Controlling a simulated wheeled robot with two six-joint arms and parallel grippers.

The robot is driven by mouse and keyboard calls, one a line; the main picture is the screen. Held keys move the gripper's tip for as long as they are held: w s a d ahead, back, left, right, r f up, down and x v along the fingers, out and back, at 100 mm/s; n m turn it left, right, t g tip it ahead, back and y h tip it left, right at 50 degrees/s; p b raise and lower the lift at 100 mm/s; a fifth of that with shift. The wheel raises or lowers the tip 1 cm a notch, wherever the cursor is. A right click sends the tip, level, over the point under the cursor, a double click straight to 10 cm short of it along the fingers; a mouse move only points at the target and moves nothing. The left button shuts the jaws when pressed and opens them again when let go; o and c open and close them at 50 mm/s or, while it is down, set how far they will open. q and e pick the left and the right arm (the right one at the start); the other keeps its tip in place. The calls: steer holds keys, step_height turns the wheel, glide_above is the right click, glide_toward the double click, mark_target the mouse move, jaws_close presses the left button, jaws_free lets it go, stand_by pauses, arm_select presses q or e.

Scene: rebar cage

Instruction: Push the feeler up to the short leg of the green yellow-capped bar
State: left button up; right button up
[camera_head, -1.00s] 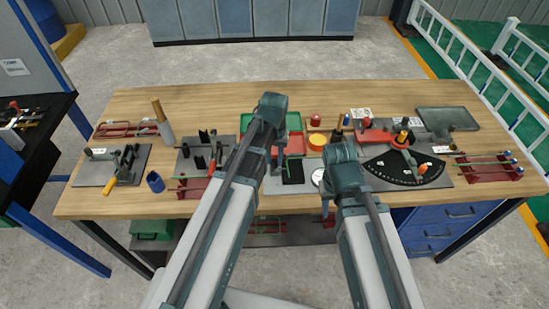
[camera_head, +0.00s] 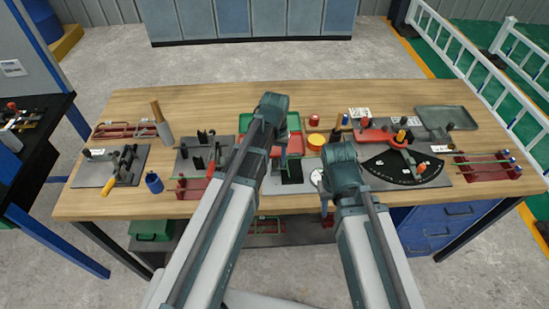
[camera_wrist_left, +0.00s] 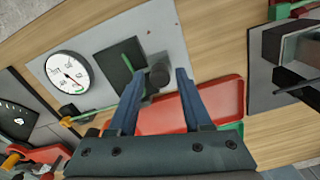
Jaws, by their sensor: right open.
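In the left wrist view, a green bar (camera_wrist_left: 92,112) with a yellow cap (camera_wrist_left: 66,121) at one end runs past the dial gauge (camera_wrist_left: 68,72). A thin green piece (camera_wrist_left: 131,62) shows over a black square pad (camera_wrist_left: 118,66); I cannot tell whether it is the short leg. A dark cylindrical knob (camera_wrist_left: 159,75), possibly the feeler's end, shows between my left fingertips. My left gripper (camera_wrist_left: 163,76) is open, with no visible grip on the knob. In the head view, its arm hides much of the fixture (camera_head: 288,188). My right gripper (camera_head: 326,207) is open by the table's front edge.
A red tray (camera_wrist_left: 222,98) lies beside my left fingers. In the head view, a black angle-scale plate (camera_head: 405,172) is at right, a clamp fixture (camera_head: 115,170) at left, and a blue cup (camera_head: 154,182) near the front. The back of the wooden table (camera_head: 230,98) is clear.

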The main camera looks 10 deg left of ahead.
mark_target(275, 160)
arm_select(q)
steer(key=shift+o, duration=0.5)
step_height(275, 160, up, 14)
steer(key=p, duration=1.3)
steer(key=shift+p, duration=0.4)
steer(key=shift+f, duration=0.15)
steer(key=s+d+f+m+b, duration=0.2)
steer(key=s+d+f+b, duration=0.2)
steer(key=s, duration=0.3)
steer(key=s+d+f+m+y+b, duration=0.1)
steer(key=s+d+f+m+b, duration=0.1)
steer(key=s+f+b, duration=0.3)
steer(key=s+d, duration=0.1)
steer(key=s, duration=0.1)
steer(key=shift+s+d, duration=0.35)
